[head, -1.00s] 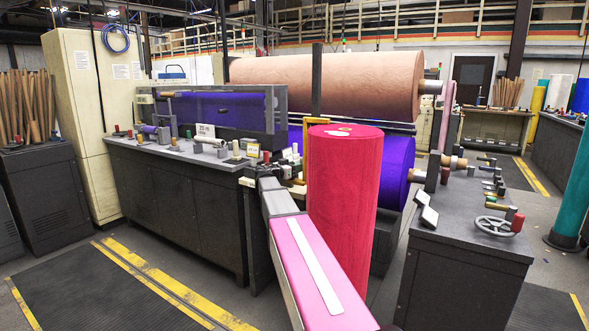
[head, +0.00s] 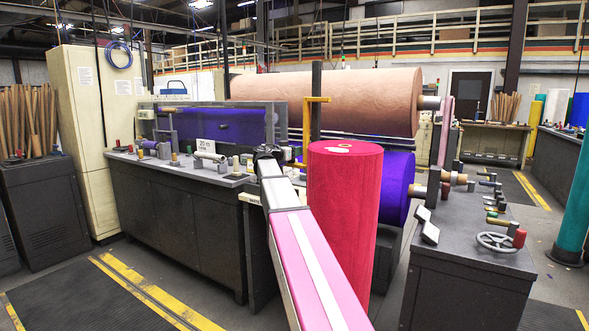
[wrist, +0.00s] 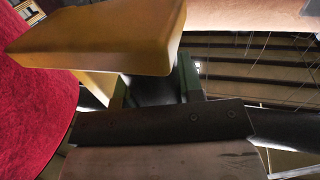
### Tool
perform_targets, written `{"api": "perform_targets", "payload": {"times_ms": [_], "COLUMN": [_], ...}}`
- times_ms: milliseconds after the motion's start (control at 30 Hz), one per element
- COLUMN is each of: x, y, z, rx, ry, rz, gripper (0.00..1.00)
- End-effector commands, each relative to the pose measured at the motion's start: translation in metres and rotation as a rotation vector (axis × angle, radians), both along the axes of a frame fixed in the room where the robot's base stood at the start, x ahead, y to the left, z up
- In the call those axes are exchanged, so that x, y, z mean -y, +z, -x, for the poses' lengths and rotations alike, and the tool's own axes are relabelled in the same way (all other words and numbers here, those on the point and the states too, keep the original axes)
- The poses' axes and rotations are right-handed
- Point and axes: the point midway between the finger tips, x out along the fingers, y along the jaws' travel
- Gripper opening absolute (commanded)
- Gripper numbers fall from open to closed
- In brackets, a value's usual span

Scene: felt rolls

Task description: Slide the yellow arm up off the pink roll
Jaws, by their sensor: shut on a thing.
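The pink roll (head: 343,230) stands upright, right of my arm in the head view; its side fills the left of the wrist view (wrist: 35,85). The yellow arm (head: 317,99) is an upside-down L with its top bar clearly above the roll's top and a gap between. Its upright (head: 306,128) runs down behind the roll's left edge. In the wrist view the yellow arm (wrist: 100,40) is large and close, just beyond my gripper (wrist: 155,85), which is shut on it. The exact grip spot is hidden, and in the head view my fingers are hard to make out.
A dark post (head: 316,80) stands beside the yellow arm. A purple roll (head: 398,185) and a big peach roll (head: 340,100) lie behind. A grey bench (head: 190,165) is at left, and a console with a handwheel (head: 495,241) is at right. Open floor lies front left.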

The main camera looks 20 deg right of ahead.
Motion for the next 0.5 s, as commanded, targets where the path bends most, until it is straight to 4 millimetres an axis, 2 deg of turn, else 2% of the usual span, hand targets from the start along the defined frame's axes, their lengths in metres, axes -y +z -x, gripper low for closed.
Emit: {"api": "perform_targets", "payload": {"times_ms": [33,200,300,500], "x": [0.000,0.000,0.000,0.000], "y": [0.015,0.046,0.059,0.071], "z": [-0.001,-0.001,-0.001,-0.001], "rx": [0.004,0.002,0.002,0.001], "ry": [0.000,0.000,0.000,0.001], "rz": [0.003,0.004,0.003,0.004], "gripper": [0.00,0.00,0.00,0.00]}}
